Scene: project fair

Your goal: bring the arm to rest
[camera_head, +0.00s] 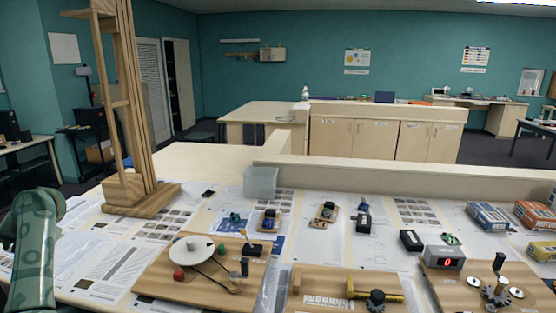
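A green patterned arm link of mine stands at the lower left edge of the head view. Its hand end is outside the picture, so my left gripper is not seen. No part of my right arm or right gripper shows. The arm link is beside the left end of a paper-covered table (105,262), and I cannot tell whether it touches the table.
A wooden tower (125,110) stands at the table's left.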

